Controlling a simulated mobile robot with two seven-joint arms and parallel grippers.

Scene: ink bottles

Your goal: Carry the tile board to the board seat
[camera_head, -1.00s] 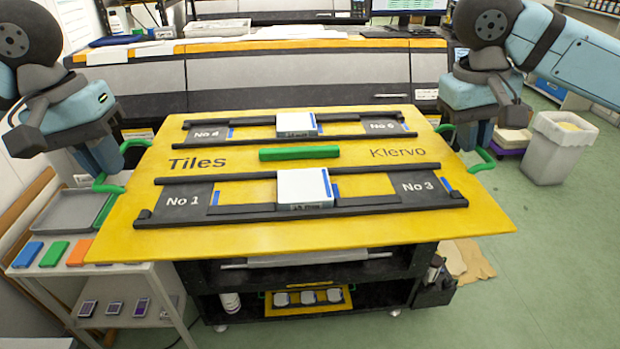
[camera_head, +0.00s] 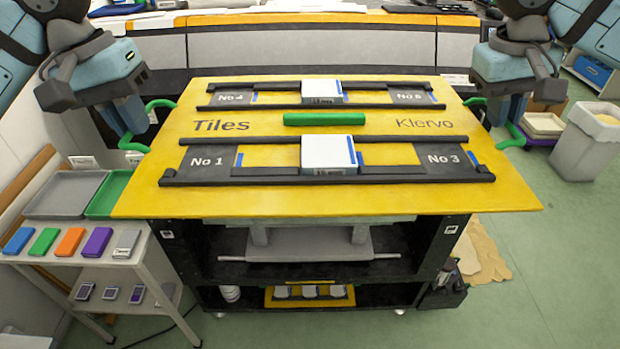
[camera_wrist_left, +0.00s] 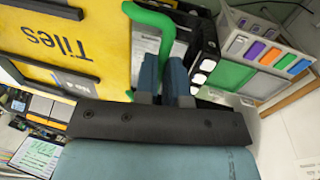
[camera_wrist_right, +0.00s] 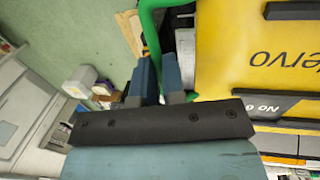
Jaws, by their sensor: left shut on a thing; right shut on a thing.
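The tile board (camera_head: 400,195) is a wide yellow plate lettered "Tiles" and "Klervo", with black rails and two white blocks (camera_head: 329,153). It looks about level above a black cart (camera_head: 185,250). My left gripper (camera_head: 134,128) is shut on the green handle at the board's left side; the left wrist view shows this handle (camera_wrist_left: 140,18) between the fingers. My right gripper (camera_head: 502,122) is shut on the right green handle, also in the right wrist view (camera_wrist_right: 150,30). I cannot identify the board seat, and cannot tell whether the board touches anything beneath.
A grey side table (camera_head: 150,262) at left holds several coloured tiles, a grey tray (camera_head: 65,193) and a green tray (camera_head: 108,195). A long machine (camera_head: 300,45) stands behind the board. A waste bin (camera_head: 585,145) stands at right. Open green floor (camera_head: 555,270) lies at right front.

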